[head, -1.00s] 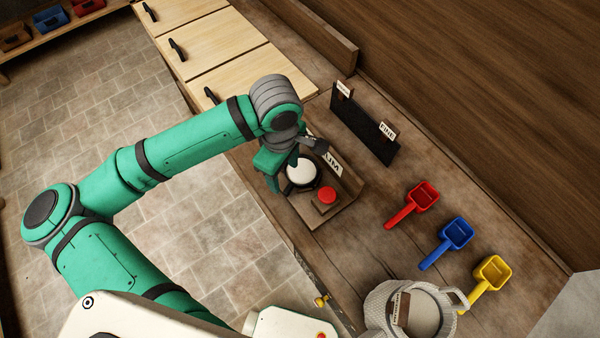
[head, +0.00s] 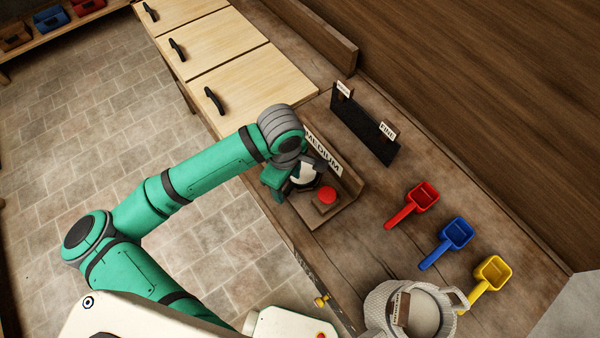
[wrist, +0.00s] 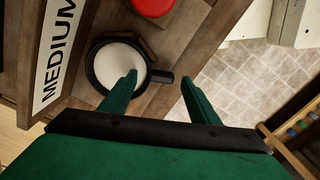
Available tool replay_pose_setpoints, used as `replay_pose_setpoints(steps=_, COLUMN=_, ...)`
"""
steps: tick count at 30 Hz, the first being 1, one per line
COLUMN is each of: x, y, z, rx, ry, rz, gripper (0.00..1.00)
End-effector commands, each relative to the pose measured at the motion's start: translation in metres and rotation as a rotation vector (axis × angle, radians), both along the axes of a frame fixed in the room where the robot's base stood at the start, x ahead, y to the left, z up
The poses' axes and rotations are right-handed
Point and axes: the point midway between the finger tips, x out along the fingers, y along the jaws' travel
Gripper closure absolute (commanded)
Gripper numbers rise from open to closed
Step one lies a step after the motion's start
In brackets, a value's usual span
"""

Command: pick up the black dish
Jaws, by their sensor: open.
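The black dish (wrist: 92,75) sits on a wooden stand beside a sign reading MEDIUM. In the head view the dish (head: 306,176) is partly hidden by my gripper. I cannot tell whether either finger touches the dish.
A red button (head: 327,195) stands on the stand next to the dish. Red (head: 424,195), blue (head: 457,232) and yellow (head: 493,270) scoops lie to the right.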

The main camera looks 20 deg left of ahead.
Motion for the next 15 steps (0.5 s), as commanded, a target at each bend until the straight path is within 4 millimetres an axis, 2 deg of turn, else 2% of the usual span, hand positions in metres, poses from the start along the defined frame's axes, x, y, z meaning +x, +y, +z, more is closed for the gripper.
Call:
replay_pose_setpoints(steps=1, x=0.0, y=0.0, z=0.0001, rx=0.0, ry=0.0, rz=0.0, gripper=0.49)
replay_pose_setpoints(steps=6, x=-0.0001, y=0.0, z=0.0002, rx=0.0, ry=0.0, rz=0.0, gripper=0.9)
replay_pose_setpoints(steps=7, x=-0.0001, y=0.0, z=0.0002, rx=0.0, ry=0.0, rz=0.0, gripper=0.95)
replay_pose_setpoints(steps=15, x=0.0, y=0.0, z=0.0008, rx=0.0, ry=0.0, rz=0.0, gripper=0.95)
